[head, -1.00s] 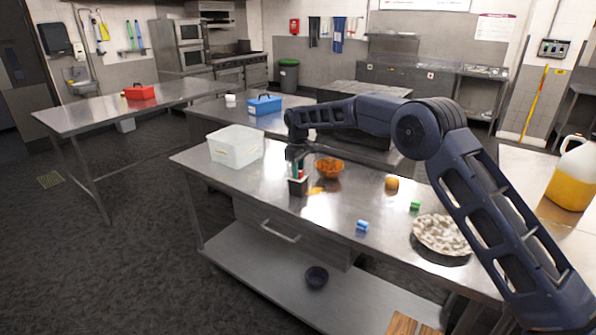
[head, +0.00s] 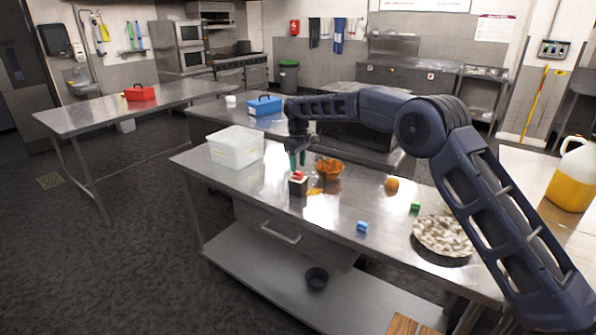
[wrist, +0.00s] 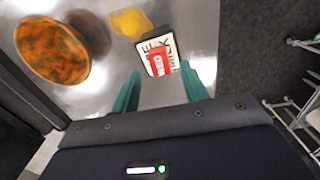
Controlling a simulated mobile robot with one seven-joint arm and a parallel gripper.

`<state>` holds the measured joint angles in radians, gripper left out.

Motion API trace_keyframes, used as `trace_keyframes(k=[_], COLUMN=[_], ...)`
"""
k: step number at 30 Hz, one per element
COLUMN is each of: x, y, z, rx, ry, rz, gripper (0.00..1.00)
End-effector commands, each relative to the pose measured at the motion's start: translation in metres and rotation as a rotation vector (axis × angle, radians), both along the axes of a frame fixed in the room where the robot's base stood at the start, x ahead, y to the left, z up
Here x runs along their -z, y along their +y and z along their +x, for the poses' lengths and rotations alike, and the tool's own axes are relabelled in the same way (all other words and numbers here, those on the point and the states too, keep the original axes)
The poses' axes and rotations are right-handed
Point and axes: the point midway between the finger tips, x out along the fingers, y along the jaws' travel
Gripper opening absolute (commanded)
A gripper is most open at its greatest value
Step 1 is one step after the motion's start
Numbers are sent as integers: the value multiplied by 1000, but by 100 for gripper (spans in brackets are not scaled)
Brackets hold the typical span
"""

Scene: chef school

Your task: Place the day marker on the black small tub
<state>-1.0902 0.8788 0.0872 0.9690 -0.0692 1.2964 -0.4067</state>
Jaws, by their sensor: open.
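The black small tub (head: 298,189) stands on the steel table, with a pale lettered top that shows in the wrist view (wrist: 151,66). The red day marker (head: 299,175) rests on top of the tub. In the wrist view the marker (wrist: 160,63) shows white lettering that looks like WED and covers part of the top. My gripper (head: 297,161) is just above the tub. Its green fingers are open and apart, with nothing between them, and the marker lies beyond the fingertips in the wrist view (wrist: 166,82).
An orange-filled bowl (head: 329,169) stands close right of the tub. A white bin (head: 236,148) is to its left. An orange (head: 392,185), a blue block (head: 362,227), a green block (head: 415,207) and a pale-filled dish (head: 441,236) are further right. The table's front edge is near.

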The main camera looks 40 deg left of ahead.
Motion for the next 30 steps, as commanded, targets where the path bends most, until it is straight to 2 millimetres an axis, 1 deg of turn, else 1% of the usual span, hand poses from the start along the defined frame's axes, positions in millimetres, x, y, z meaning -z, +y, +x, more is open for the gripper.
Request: trace_keyframes(k=[1, 6, 12, 18, 26, 29, 30], x=[-11, -45, -71, -82, -84, -92, -99], y=[0, 0, 0, 0, -1, -11, -18], z=[0, 0, 0, 0, 1, 9, 16], rx=[0, 0, 0, 0, 2, 18, 30], ry=[-1, -1, -1, -1, -1, -4, -7], rz=[2, 2, 1, 0, 0, 4, 7], gripper=[45, 45, 45, 45, 45, 45, 45])
